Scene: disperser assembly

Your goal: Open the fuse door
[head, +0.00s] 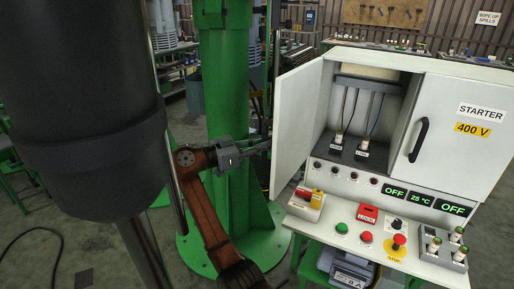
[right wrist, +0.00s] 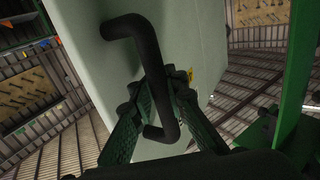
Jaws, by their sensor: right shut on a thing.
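The fuse door (head: 299,125) is the left white door of the control cabinet, and it stands swung wide open to the left. In the right wrist view the outer face of this door (right wrist: 204,45) carries a black handle (right wrist: 133,27). My right gripper (right wrist: 160,85) is shut around the lower part of that handle. In the head view my right gripper (head: 262,147) is beside the door's outer side, and the handle is hidden. Inside the open compartment, two dark holders (head: 357,153) with upright fuses and wires show. My left gripper is not in view.
The right cabinet door (head: 458,125), marked STARTER 400 V, is shut. Buttons and a red LOCK block (head: 367,213) are on the panel below. A grey rack (head: 441,250) with several fuses stands at right. A green column (head: 230,80) stands close behind my right arm.

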